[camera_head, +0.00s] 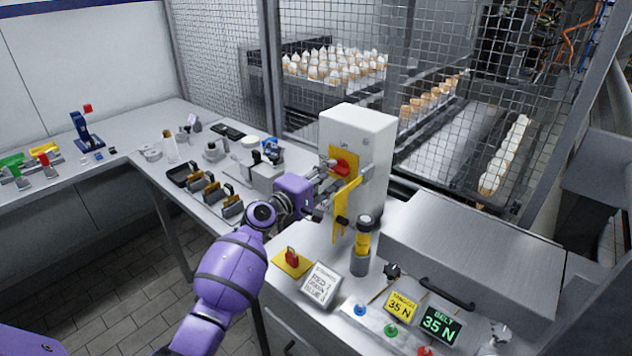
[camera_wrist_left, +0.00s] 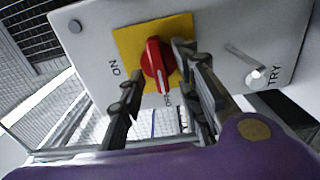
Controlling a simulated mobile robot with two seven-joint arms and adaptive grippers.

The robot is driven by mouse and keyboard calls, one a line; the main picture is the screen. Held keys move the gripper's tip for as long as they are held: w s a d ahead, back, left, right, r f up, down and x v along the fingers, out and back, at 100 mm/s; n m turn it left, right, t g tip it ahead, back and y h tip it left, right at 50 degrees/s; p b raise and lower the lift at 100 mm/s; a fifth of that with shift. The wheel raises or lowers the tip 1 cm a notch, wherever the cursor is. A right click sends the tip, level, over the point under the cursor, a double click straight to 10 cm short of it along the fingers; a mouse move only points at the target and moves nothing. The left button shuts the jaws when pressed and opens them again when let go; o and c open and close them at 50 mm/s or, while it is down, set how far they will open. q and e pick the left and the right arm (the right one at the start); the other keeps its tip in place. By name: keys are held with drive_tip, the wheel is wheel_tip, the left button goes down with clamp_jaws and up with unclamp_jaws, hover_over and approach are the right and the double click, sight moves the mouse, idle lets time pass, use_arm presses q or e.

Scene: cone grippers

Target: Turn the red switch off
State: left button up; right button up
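The red switch (camera_head: 341,168) is a rotary knob on a yellow plate on the front of a white box (camera_head: 365,128). In the left wrist view the knob (camera_wrist_left: 157,62) has a white mark at its lower end, pointing toward a partly hidden label. A label reading ON, seen upside down, is left of the plate. My left gripper (camera_head: 326,180) is right in front of the knob. In the wrist view its fingers (camera_wrist_left: 156,68) are apart, one on each side of the knob; whether they touch it I cannot tell. My right gripper is not in view.
A yellow hanging plate (camera_head: 346,200) is close beside my left gripper. Another red knob on a yellow base (camera_head: 292,257) lies on the bench.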

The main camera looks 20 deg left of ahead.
use_arm(q)
drive_tip(key=v, duration=1.1)
drive_tip(key=shift+s, duration=0.15)
